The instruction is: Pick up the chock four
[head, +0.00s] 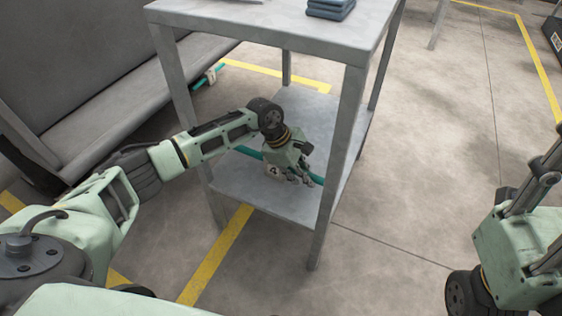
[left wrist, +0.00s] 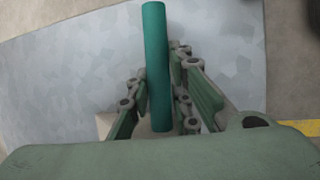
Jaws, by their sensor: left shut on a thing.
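The chock four (head: 273,170) is a pale block marked 4 with a teal bar (head: 317,179) running out on both sides. It is at the lower shelf of the grey table, partly hidden by my left gripper (head: 303,178). In the left wrist view the teal bar (left wrist: 156,60) runs between the two fingers of my left gripper (left wrist: 160,95), which is shut on the chock. A pale part of the block (left wrist: 104,122) shows beside and below the fingers. I cannot tell if the chock touches the shelf. My right gripper is out of view; only its arm shows.
The grey table's lower shelf (head: 250,192) is bounded by its legs (head: 340,150) and the top (head: 270,22) above. Folded blue cloths (head: 330,9) lie on top. A grey bench (head: 110,100) stands left. Another pale block with a teal bar (head: 211,75) lies behind.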

